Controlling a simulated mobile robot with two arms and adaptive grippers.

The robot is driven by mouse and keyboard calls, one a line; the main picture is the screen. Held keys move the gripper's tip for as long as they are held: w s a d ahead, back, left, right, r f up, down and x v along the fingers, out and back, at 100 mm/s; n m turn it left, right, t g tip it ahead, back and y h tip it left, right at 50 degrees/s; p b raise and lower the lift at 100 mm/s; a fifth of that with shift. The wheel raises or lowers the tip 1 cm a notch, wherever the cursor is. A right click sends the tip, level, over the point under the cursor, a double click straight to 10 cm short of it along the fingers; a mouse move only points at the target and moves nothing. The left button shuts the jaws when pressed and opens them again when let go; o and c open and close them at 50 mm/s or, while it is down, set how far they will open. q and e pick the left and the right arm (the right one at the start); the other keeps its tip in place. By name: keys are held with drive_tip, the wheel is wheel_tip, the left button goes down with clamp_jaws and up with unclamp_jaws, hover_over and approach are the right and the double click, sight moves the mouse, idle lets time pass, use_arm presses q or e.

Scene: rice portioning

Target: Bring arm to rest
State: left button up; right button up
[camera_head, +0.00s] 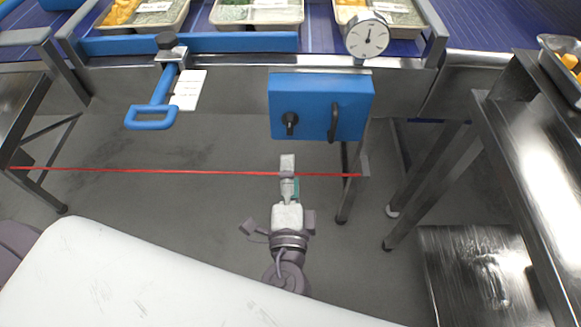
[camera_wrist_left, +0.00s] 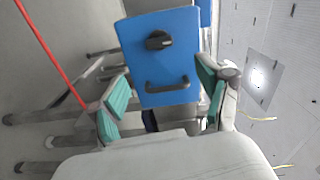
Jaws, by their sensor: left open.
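My left gripper (camera_head: 288,172) points away from me, low in the middle of the head view, over the grey floor. In the left wrist view my left gripper (camera_wrist_left: 162,95) is open, with teal pads on both fingers and nothing between them. A blue control box (camera_head: 320,105) with a black knob and a black handle is just beyond it. The same blue box (camera_wrist_left: 165,70) shows between and beyond the fingers in the wrist view, apart from them. My right gripper is not in view.
A red cord (camera_head: 150,171) runs across in front of the conveyor at the gripper. A blue-handled lever (camera_head: 152,118), a dial gauge (camera_head: 367,38) and food trays (camera_head: 265,22) are along the conveyor. Metal tables stand left and right (camera_head: 515,120). Open floor (camera_head: 180,200) lies left of the gripper.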

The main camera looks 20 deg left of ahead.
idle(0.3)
use_arm(q)
drive_tip(key=s+a+f+n+g+h, duration=0.1)
drive_tip(key=s+a+f+n+g, duration=0.2)
drive_tip(key=f, duration=0.9)
drive_tip(key=s+a+f+g+h, duration=0.15)
drive_tip(key=f+g, duration=0.25)
drive_tip(key=f, duration=0.8)
drive_tip(key=s+a+f+n+g+h, duration=0.15)
drive_tip(key=s+f+g, duration=0.25)
drive_tip(key=f, duration=0.8)
drive_tip(key=s+a+f+n+g+h, duration=0.1)
drive_tip(key=s+a+f+n+g, duration=0.15)
drive_tip(key=s+f, duration=0.35)
drive_tip(key=s+a+f+n+g, duration=0.2)
drive_tip(key=s+f+n, duration=0.2)
drive_tip(key=s+f, duration=0.1)
drive_tip(key=s+a+r+p, duration=0.2)
drive_tip(key=s+r+p, duration=0.3)
drive_tip(key=s+p, duration=0.7)
drive_tip(key=shift+r+g+p, duration=0.2)
drive_tip(key=shift+g+p, duration=0.25)
drive_tip(key=shift+p, duration=0.55)
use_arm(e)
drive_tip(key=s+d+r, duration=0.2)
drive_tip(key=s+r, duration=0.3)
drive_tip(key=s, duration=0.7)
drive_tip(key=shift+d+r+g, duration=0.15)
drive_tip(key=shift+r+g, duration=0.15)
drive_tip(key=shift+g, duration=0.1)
